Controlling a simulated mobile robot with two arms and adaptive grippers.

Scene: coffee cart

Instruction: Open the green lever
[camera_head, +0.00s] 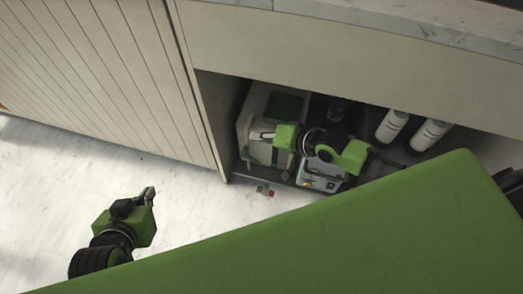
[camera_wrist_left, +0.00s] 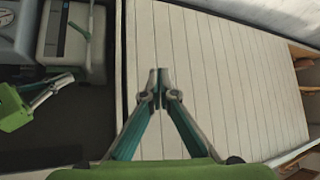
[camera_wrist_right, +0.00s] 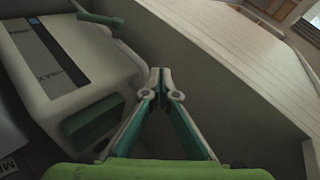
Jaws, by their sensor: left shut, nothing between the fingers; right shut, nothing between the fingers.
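A white machine (camera_wrist_right: 60,60) with a dark label stands inside the open cabinet. A dark green bar (camera_wrist_right: 97,20), possibly the green lever, shows at its upper edge. A dark green block (camera_wrist_right: 93,118) is on its near side; I cannot tell which is the lever. My right gripper (camera_wrist_right: 160,78) is shut and empty, beside the machine and apart from the bar. In the head view my right gripper (camera_head: 255,136) is over the machine and hides part of it. My left gripper (camera_head: 149,194) is shut and empty, over the floor outside the cabinet; its fingertips (camera_wrist_left: 158,78) also show.
A grey device (camera_head: 320,174) stands right of the machine. Two white bottles (camera_head: 392,126) (camera_head: 430,134) stand further right in the cabinet. A countertop (camera_head: 400,32) overhangs the opening, and a slatted panel (camera_head: 100,70) closes its left side. The pale floor (camera_head: 50,165) is open at left.

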